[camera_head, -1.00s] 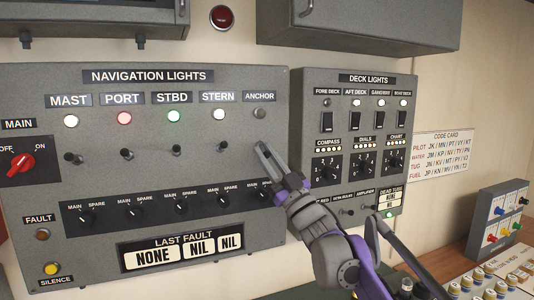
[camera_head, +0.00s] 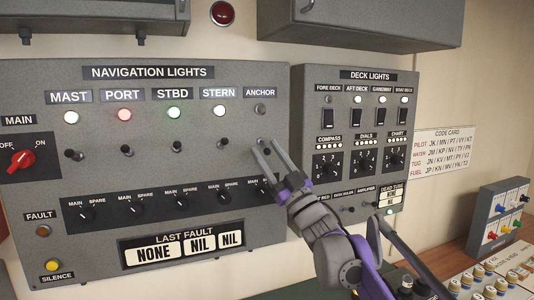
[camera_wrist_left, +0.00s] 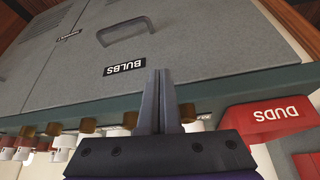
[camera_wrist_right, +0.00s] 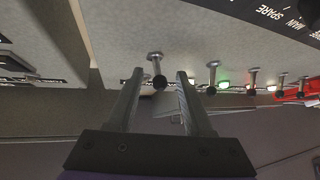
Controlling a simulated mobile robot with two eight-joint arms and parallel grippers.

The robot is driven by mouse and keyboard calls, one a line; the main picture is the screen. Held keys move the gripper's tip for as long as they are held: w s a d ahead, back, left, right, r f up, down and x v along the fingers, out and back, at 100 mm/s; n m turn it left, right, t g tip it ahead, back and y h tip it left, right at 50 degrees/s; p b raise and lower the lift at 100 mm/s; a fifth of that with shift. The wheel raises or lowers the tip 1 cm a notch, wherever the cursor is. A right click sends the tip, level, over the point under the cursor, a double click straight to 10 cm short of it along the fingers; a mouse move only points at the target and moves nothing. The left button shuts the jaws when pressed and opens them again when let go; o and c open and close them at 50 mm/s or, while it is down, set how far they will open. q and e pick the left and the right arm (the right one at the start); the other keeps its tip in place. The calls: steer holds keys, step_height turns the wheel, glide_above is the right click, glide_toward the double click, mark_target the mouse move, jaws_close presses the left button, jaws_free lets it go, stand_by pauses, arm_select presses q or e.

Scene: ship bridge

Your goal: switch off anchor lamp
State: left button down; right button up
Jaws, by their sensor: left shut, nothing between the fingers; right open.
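The anchor lamp (camera_head: 260,108) sits under the ANCHOR label on the navigation lights panel (camera_head: 150,180) and looks grey and unlit. The anchor toggle switch (camera_wrist_right: 158,79) shows in the right wrist view between the fingertips, with its knob toward me. My right gripper (camera_head: 267,143) is open around this toggle, below the anchor lamp; I cannot tell whether a finger touches it. My left gripper (camera_wrist_left: 157,75) is shut and empty in the left wrist view, in front of a grey cabinet labelled BULBS (camera_wrist_left: 125,67). It is outside the head view.
Lit mast, port, stbd and stern lamps (camera_head: 219,110) stand left of the anchor lamp, each with a toggle below. The deck lights panel (camera_head: 345,80) is close on the right. A row of main/spare knobs (camera_head: 224,195) lies below. A red DUDS bin (camera_wrist_left: 270,118) is beside my left gripper.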

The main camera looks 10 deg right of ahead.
steer(key=b+v, duration=0.1)
steer(key=v, duration=0.9)
steer(key=shift+b, duration=0.35)
steer(key=shift+f, duration=0.15)
steer(key=s+d+f+m+g+h+p, duration=0.1)
steer(key=s+d+f+m+g+h, duration=0.15)
steer(key=f+h, duration=0.4)
steer(key=s+d+f+m+g+h, duration=0.1)
steer(key=s+f+m+g+h, duration=0.2)
steer(key=f, duration=0.7)
steer(key=s+d+f+m+g+h+p, duration=0.1)
steer(key=s+d+f+m+g+h, duration=0.1)
steer(key=s+f+m+h, duration=0.45)
steer(key=s+a+f+n+g+y, duration=0.2)
steer(key=s+f+g, duration=0.7)
steer(key=s+f, duration=0.9)
step_height(320, 180, down, 4)
steer(key=shift+s+a+f+y+p, duration=0.1)
steer(key=shift+s+a+y+p, duration=0.45)
steer(key=shift+a, duration=0.7)
